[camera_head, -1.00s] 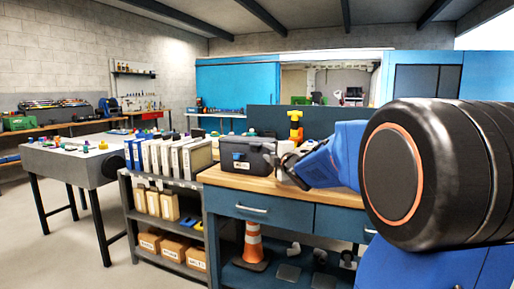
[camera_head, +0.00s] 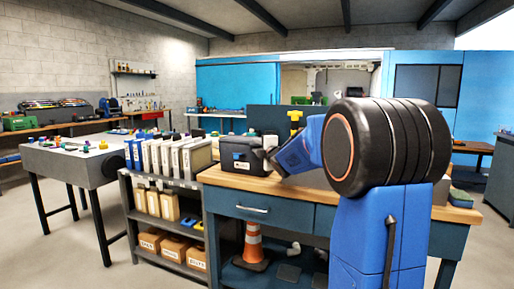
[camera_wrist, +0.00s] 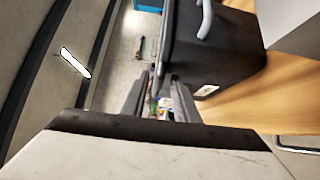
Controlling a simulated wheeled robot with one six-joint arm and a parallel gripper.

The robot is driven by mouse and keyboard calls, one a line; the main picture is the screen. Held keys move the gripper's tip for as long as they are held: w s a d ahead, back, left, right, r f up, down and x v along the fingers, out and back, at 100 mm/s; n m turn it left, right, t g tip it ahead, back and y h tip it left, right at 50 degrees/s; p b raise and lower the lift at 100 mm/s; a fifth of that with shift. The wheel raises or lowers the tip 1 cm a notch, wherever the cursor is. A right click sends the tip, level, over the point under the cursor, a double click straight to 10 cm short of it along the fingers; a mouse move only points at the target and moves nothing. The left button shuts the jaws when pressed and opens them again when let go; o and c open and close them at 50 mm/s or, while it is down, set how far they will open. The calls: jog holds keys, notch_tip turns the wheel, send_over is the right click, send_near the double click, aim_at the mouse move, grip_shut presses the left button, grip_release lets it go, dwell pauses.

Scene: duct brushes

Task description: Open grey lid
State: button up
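A dark grey toolbox (camera_head: 234,150) stands at the left end of the wooden workbench top, with its grey lid (camera_head: 238,141) down. A pale label shows on its front. My gripper (camera_head: 264,162) is at the box's right front corner in the head view. In the wrist view the box (camera_wrist: 222,48) fills the upper right, with a grey handle (camera_wrist: 205,18) on it. There my gripper (camera_wrist: 160,98) has its two fingers apart with nothing held between them, close beside the box. I cannot tell whether a finger touches it.
The workbench (camera_head: 330,190) has blue drawers with a bar handle. A shelf with several binders (camera_head: 175,156) stands left of it. A yellow object (camera_head: 295,120) stands behind the bench top. An orange cone (camera_head: 253,243) is below. Floor at far left is clear.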

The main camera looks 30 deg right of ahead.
jog(key=shift+c, duration=0.6)
grip_shut()
dwell(0.8)
